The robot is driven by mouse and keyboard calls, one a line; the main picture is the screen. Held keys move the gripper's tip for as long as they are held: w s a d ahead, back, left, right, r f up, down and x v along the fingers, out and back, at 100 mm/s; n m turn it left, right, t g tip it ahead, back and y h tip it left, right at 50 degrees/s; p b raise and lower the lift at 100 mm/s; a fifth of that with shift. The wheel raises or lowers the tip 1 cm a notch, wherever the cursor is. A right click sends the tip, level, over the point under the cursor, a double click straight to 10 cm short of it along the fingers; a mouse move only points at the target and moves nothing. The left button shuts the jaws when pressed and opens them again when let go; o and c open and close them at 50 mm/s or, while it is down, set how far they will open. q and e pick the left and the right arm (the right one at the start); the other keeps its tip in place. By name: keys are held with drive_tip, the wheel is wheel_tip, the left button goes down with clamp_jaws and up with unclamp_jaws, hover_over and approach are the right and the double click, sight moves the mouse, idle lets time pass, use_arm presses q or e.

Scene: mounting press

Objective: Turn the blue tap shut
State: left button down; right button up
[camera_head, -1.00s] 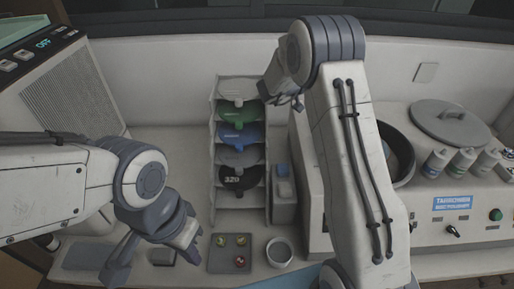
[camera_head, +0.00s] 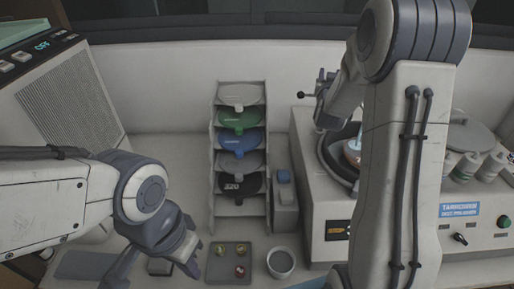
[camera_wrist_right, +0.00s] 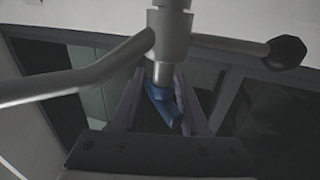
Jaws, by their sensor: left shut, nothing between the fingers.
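The blue tap (camera_wrist_right: 163,108) shows in the right wrist view as a small blue lever under a grey metal fitting (camera_wrist_right: 168,35). My right gripper (camera_wrist_right: 160,85) has its fingers apart, one on each side of the blue lever; the lever lies closer to the right finger, and I cannot tell whether they touch. In the head view my right gripper (camera_head: 324,85) is at the back, beside a thin rod with a black ball end (camera_head: 301,95); the blue lever is not clearly visible there. My left gripper (camera_head: 190,263) is shut and empty, low over the counter.
A grinder housing (camera_head: 318,205) with a dark round bowl (camera_head: 330,160) stands below my right arm. A rack of coloured discs (camera_head: 212,165), a small tray (camera_head: 229,273) and a cup (camera_head: 281,262) are in the middle. The counter left of the rack is clear.

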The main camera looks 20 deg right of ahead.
drive_tip(key=s+a+n+t+y+b, duration=0.1)
drive_tip(key=s+a+n+y+b, duration=0.2)
drive_tip(key=s, duration=0.7)
drive_tip(key=s+a+f+n+g+y, duration=0.1)
drive_tip(key=s+a+f+g+y, duration=0.1)
drive_tip(key=a, duration=0.6)
drive_tip(key=s+a+f+n+g+y+p, duration=0.1)
drive_tip(key=s+a+f+n+g+y, duration=0.1)
drive_tip(key=a, duration=0.6)
drive_tip(key=s+a+f+n+g+y+p, duration=0.1)
drive_tip(key=s+a+f+g+y, duration=0.1)
drive_tip(key=a+f+g, duration=0.2)
drive_tip(key=shift+s+a+f+n+y, duration=0.3)
drive_tip(key=shift+a+f, duration=0.55)
drive_tip(key=shift+a, duration=1.05)
